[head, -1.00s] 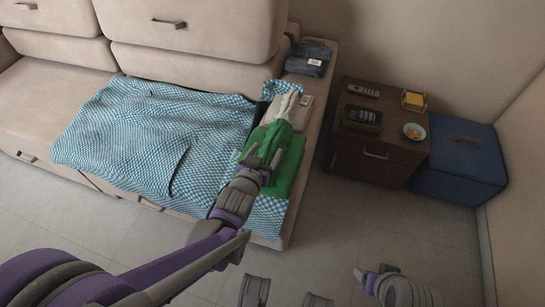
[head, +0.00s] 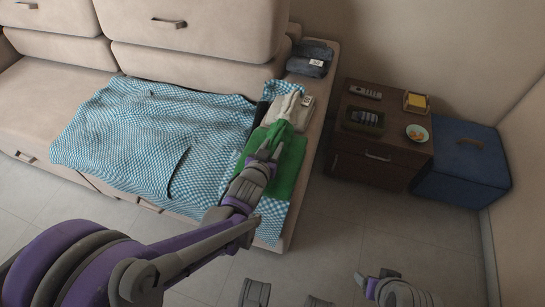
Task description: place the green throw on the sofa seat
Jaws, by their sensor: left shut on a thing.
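The green throw (head: 290,160) lies at the right end of the sofa seat (head: 40,94), on top of the blue-and-white checked cloth (head: 140,135). My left gripper (head: 268,150) is at the throw's left part and shut on it; the arm hides some of the throw. A fold of the throw bunches up just beyond the fingers. My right gripper (head: 372,283) is low at the bottom of the picture, over the floor and away from the sofa; its fingers are too unclear to tell open from shut.
A cream folded cloth (head: 298,107) lies behind the throw, and folded dark jeans (head: 311,62) lie on the sofa's back corner. A brown side table (head: 345,148) holds a remote (head: 366,92), a dark tray, a yellow item and a bowl (head: 416,133). A blue box (head: 465,170) stands right of it.

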